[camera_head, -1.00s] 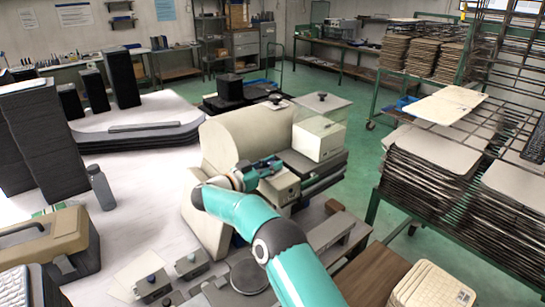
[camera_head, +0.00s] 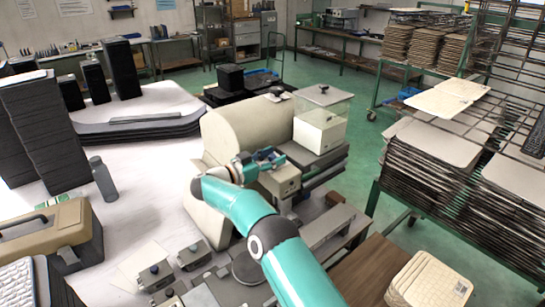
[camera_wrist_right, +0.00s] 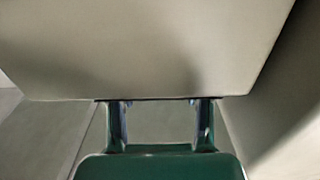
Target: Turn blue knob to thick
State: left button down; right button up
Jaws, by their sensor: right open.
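My right gripper (camera_head: 270,158) is open at the small beige control box (camera_head: 284,182) on the front of the cream machine (camera_head: 240,130). In the right wrist view its two fingers (camera_wrist_right: 160,125) stand apart, their tips at the lower edge of a large pale surface (camera_wrist_right: 150,45); nothing shows between them. No knob can be made out at the fingers; the arm and gripper cover part of the box. A small grey box with a bluish knob (camera_head: 155,268) sits on the bench at the lower left. My left gripper is out of view.
A second small grey box (camera_head: 193,255) stands beside the knobbed one. A clear-topped box (camera_head: 318,128) sits on the machine's right. A bottle (camera_head: 103,182) and a beige case (camera_head: 45,235) are at left. Racks of trays (camera_head: 435,165) stand at right, with open green floor between.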

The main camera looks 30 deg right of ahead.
jog(key=a, duration=1.2)
jog(key=shift+s, duration=0.4)
jog(key=s+a+n+t+y+b, duration=0.2)
jog(key=s+n+t+b, duration=0.4)
jog(key=b, duration=1.2)
jog(key=shift+m+t, duration=0.5)
jog(key=shift+m, duration=0.2)
jog(key=p+x, duration=0.3)
jog(key=x, duration=1.2)
jog(key=shift+d, duration=0.4)
